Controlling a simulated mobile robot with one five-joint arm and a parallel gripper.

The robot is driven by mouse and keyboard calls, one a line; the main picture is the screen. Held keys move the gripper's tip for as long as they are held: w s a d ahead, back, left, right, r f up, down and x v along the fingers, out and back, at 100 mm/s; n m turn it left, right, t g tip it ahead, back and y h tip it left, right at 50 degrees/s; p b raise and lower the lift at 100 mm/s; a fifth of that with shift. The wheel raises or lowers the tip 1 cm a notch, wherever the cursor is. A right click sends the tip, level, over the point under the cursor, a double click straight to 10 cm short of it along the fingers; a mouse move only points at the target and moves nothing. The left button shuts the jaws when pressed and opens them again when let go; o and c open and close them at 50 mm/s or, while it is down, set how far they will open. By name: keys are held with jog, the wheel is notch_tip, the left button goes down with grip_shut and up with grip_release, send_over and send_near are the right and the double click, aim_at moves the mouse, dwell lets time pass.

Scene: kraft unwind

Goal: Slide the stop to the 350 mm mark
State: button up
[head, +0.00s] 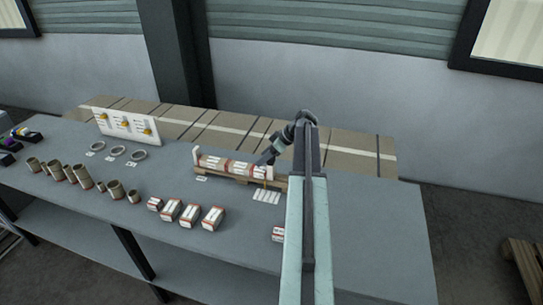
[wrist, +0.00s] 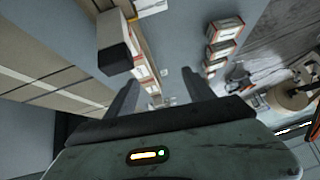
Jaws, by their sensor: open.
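My gripper (head: 268,158) is over the rail's right end, partly merged with the dark parts there. In the wrist view its fingers (wrist: 162,92) are spread with nothing gripped between them. A block with a black face (wrist: 116,58) and pale side, possibly the stop, is just beyond the left finger. I cannot tell whether they touch. No 350 mm mark is legible.
White labels (head: 267,196) lie near the rail's right end. The bench's right part (head: 375,215) is clear.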

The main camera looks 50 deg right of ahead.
aim_at(271, 168)
jog(key=s+d+r+t, duration=0.15)
jog(key=s+d, duration=0.25)
jog(key=d, duration=0.4)
jog(key=b+x, duration=0.5)
jog(key=x, duration=0.2)
jog(key=shift+w+a+f, duration=0.1)
jog(key=shift+w+f, duration=0.05)
jog(key=shift+f, duration=0.05)
jog(key=shift+w+a+f+b, duration=0.15)
jog(key=shift+w+b, duration=0.15)
jog(key=shift+c, duration=0.3)
grip_shut()
jog(key=shift+s, duration=0.1)
